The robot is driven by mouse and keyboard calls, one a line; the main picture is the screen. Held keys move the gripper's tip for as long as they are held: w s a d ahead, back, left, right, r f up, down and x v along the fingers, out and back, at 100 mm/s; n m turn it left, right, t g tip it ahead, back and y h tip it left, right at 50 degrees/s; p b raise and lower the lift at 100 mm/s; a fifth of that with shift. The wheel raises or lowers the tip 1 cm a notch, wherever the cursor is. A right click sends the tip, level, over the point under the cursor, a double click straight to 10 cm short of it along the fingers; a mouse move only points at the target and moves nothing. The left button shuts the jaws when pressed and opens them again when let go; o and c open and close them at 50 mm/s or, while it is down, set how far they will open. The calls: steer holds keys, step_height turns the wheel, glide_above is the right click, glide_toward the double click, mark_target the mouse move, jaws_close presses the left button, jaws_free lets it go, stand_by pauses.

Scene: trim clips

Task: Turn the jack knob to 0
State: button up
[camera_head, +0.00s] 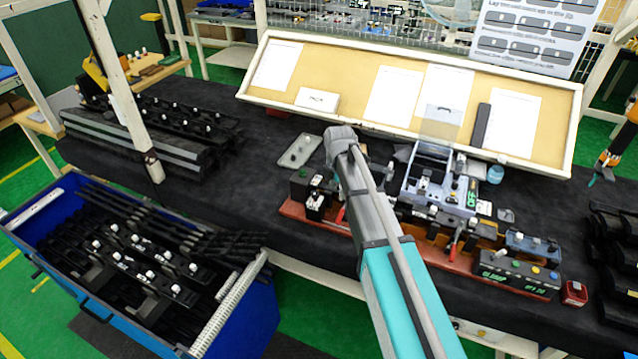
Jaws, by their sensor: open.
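My arm (385,240) reaches up from the bottom edge across the middle of the view and over the bench fixture. Its grey joint (341,138) is the farthest part that shows clearly. I cannot make out my gripper's fingers, which seem hidden behind the arm. The fixture sits on a reddish-brown base (292,209) on the black bench. It carries a grey unit (436,180) with a green "OFF" display, a red-handled lever (456,240) and a black control box (513,272) with coloured buttons. I cannot single out the jack knob or read its setting; my arm covers part of the fixture.
A blue bin (100,305) of black trim parts stands at the lower left. Black trims (150,140) lie at the bench's left, more at its right edge. A grey plate (299,151) lies behind the fixture. A tilted board (340,80) with papers closes the back.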

mark_target(315, 193)
steer(key=w+a+r+n+p, duration=0.5)
steer(key=a+r+n, duration=0.1)
steer(key=a+n, duration=0.1)
steer(key=shift+w+r+n, duration=0.15)
steer(key=shift+w+n, duration=0.15)
steer(key=shift+n, duration=0.2)
steer(key=shift+a, duration=0.1)
step_height(315, 193, down, 14)
steer(key=b, duration=1.3)
steer(key=shift+r+b, duration=0.1)
steer(key=shift+b, duration=0.3)
